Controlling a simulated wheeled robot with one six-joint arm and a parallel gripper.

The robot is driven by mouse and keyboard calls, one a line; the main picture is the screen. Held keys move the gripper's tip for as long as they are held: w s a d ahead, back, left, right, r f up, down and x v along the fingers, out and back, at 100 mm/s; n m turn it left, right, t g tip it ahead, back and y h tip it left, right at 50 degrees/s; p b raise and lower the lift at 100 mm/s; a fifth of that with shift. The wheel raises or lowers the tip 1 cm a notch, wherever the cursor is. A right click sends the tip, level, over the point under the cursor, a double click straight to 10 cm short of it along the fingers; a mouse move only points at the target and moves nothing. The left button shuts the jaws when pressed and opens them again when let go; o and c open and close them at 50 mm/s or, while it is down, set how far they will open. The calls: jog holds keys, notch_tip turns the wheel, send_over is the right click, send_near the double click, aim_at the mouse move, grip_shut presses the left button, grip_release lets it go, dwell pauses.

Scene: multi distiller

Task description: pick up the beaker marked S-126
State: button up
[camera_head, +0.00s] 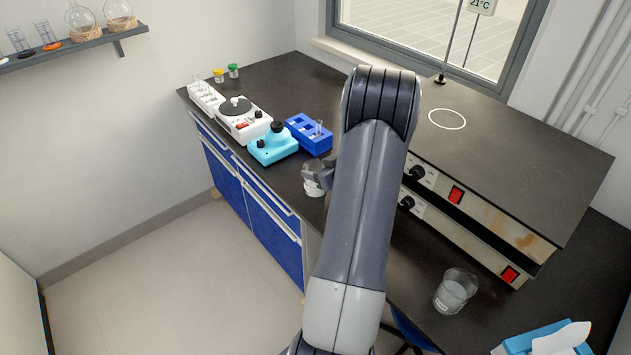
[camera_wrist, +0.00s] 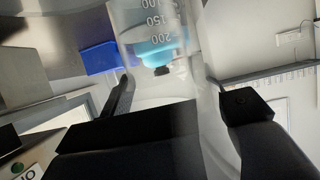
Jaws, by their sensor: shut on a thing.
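A clear glass beaker (camera_head: 313,188) shows in the head view near the front edge of the dark bench, partly hidden by my gripper (camera_head: 320,176). In the wrist view the beaker (camera_wrist: 165,22) stands between the two dark fingers of my gripper (camera_wrist: 172,84), with white graduations reading 100, 150 and 200. My gripper is shut on it. I cannot read the mark S-126 on it, and I cannot tell whether its base touches the bench. A second glass beaker (camera_head: 455,291) with pale contents stands on the bench at the lower right.
A light-blue device (camera_head: 272,148), a blue rack (camera_head: 309,136) and a white device (camera_head: 243,118) stand behind my gripper. Two stacked hotplate units (camera_head: 500,160) fill the right. A tissue box (camera_head: 545,340) is at the lower right. My arm hides the bench's middle.

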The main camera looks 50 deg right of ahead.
jog(key=c, duration=0.9)
jog(key=shift+r+p, duration=0.3)
